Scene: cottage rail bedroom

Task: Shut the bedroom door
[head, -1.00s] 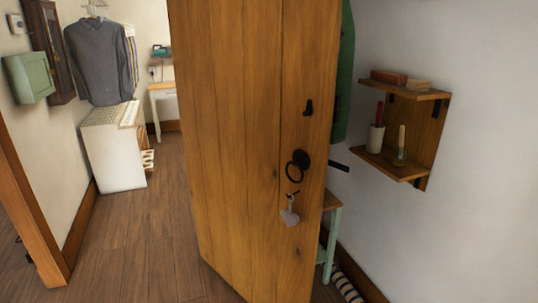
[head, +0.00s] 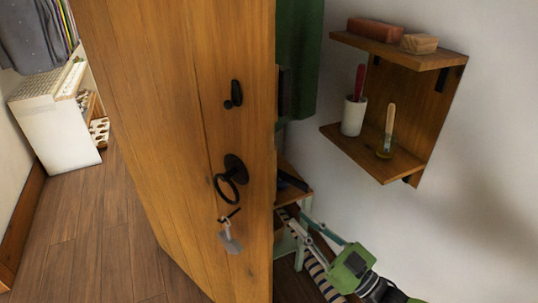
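The bedroom door (head: 165,130) is a brown plank door standing open, its free edge towards me. It has a black ring handle (head: 231,178), a black fitting (head: 234,95) above it and a pale tag (head: 230,238) hanging below. My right gripper (head: 298,222), green with grey fingers, is low, just right of the door's free edge. Its fingers look spread, with nothing held between them. I see no clear contact with the door. My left gripper is out of view. The door hides its hinge side and part of the space behind it.
A small table (head: 285,192) and a striped thing (head: 318,272) are behind the door edge. A white cabinet (head: 50,130) stands left; floor between is clear.

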